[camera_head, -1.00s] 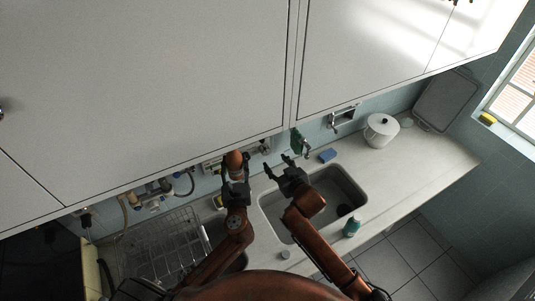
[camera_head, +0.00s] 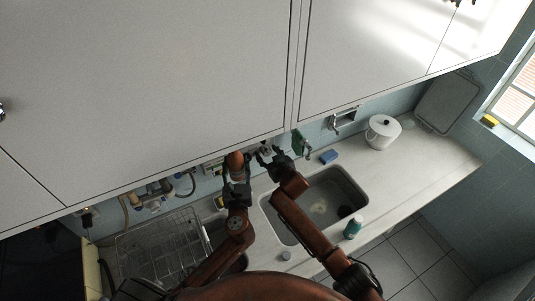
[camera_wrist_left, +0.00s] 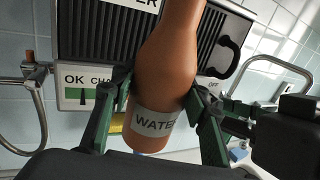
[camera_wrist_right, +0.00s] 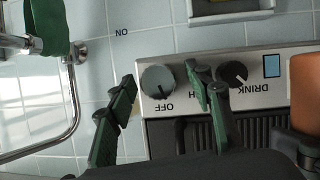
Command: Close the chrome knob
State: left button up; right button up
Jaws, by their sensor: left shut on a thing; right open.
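The chrome knob (camera_wrist_right: 158,82) is a round grey knob on a panel in the right wrist view, with upside-down OFF lettering beside it. My right gripper (camera_wrist_right: 160,76) is open, with its green-padded fingers on either side of the knob; contact cannot be told. In the head view this gripper (camera_head: 262,153) is at the back wall behind the sink. My left gripper (camera_wrist_left: 155,98) is shut on an orange bottle (camera_wrist_left: 168,62) labelled WATER, in front of the machine (camera_wrist_left: 108,30). In the head view the bottle (camera_head: 235,160) stands upright beside my right gripper.
A black knob (camera_wrist_right: 233,74) marked DRINK sits close beside my right fingers. A green cloth (camera_head: 299,143) hangs near the wall. The sink (camera_head: 300,236), blue sponge (camera_head: 328,156), white pot (camera_head: 381,133), green bottle (camera_head: 352,228) and wire rack (camera_head: 160,245) are on the counter.

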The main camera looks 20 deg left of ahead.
jog(key=shift+c, duration=0.7)
jog(key=c, duration=1)
jog(key=shift+w+m+g+y, duration=0.1)
jog(key=shift+m+g+y, duration=0.7)
jog(key=shift+m, duration=0.5)
jog(key=o, duration=1.1)
jog(key=shift+o, duration=0.2)
jog(key=shift+d, duration=0.1)
jog(key=v, duration=1.2)
